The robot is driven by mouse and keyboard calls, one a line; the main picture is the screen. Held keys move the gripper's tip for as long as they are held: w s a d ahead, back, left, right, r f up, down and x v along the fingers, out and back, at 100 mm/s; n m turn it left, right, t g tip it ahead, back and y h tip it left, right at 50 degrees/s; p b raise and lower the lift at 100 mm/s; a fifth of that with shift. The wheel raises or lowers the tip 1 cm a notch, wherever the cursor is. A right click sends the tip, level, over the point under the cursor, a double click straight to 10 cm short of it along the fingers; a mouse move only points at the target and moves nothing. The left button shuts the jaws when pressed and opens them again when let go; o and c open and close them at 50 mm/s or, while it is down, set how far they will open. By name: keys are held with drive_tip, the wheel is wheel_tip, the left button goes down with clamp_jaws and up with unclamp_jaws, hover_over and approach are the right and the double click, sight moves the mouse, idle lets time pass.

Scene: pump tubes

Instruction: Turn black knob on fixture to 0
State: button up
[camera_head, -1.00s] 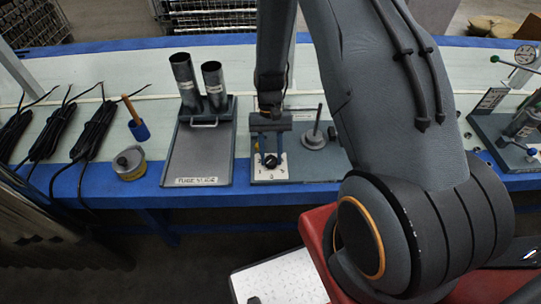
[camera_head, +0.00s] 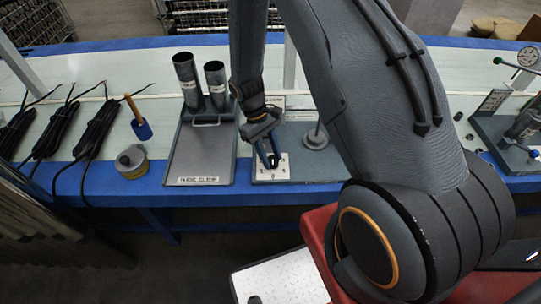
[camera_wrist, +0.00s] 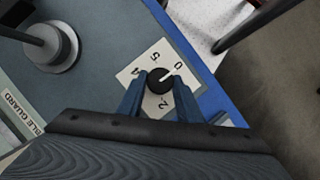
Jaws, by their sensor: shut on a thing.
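The black knob (camera_wrist: 159,81) sits on a white dial plate (camera_wrist: 130,75) with printed numbers. In the wrist view its white pointer line points toward the 0 mark. My gripper (camera_wrist: 160,80) has its two blue fingers on either side of the knob and is shut on it. In the head view my gripper (camera_head: 269,163) reaches down onto the white dial plate (camera_head: 284,172) at the fixture's front edge. There the fingers mostly hide the knob.
A grey round weight with a post (camera_head: 316,138) stands right of the dial on the fixture. A tray with two metal tubes (camera_head: 190,85) is to the left.

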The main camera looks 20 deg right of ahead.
drive_tip(key=shift+w, duration=0.15)
idle(0.4)
drive_tip(key=o, duration=1)
drive_tip(key=shift+o, duration=0.2)
drive_tip(key=b+v, duration=0.1)
drive_tip(key=v, duration=0.7)
